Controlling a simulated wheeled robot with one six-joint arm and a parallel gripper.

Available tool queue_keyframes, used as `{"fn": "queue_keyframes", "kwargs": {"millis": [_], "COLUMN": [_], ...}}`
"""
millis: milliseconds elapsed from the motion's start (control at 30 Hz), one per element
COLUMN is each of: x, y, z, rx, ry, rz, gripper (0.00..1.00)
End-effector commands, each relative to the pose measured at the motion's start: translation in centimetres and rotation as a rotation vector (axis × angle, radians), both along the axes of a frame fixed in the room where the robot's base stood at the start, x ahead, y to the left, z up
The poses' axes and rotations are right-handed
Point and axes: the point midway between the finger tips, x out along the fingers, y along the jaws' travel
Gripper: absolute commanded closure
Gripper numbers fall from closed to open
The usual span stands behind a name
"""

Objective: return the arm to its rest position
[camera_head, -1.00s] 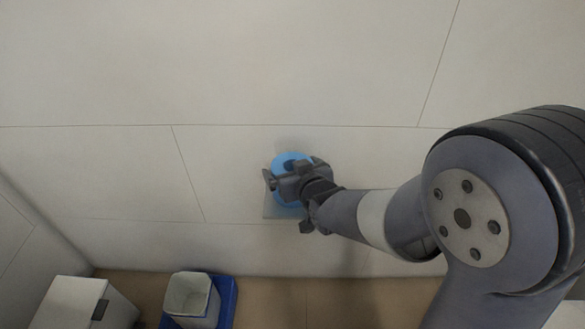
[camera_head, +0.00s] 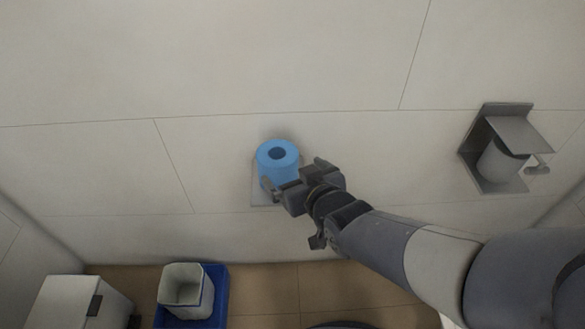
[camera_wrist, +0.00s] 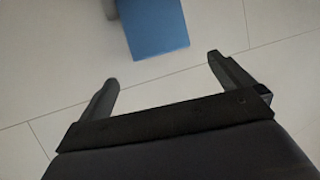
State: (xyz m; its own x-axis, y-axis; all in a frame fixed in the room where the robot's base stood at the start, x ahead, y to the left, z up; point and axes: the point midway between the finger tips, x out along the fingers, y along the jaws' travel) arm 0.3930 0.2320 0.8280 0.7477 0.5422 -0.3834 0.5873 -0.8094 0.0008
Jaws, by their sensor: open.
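My gripper (camera_head: 293,178) is open and empty in the head view, just below and to the right of a blue roll (camera_head: 268,165). The wrist view shows the two fingers of the gripper (camera_wrist: 162,72) spread apart with nothing between them. The blue roll (camera_wrist: 155,28) is beyond the fingertips there, apart from them. In the head view the roll sits upright at a small grey wall plate (camera_head: 258,196). My gripper hides part of the roll's lower right side. My arm reaches in from the lower right.
A grey metal holder with a roll (camera_head: 497,165) is on the wall at the right. On the floor at lower left are a white bin (camera_head: 184,287), a blue tray (camera_head: 219,295) and a white box (camera_head: 70,303). The wall above the blue roll is bare.

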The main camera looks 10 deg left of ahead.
Motion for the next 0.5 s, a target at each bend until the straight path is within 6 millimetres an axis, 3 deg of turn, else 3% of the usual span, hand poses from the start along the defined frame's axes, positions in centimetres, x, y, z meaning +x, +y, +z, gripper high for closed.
{"fn": "queue_keyframes", "kwargs": {"millis": [500], "x": [0.23], "y": [0.17], "z": [-0.12], "rx": [0.0], "ry": [0.0], "rz": [0.0], "gripper": [0.0]}}
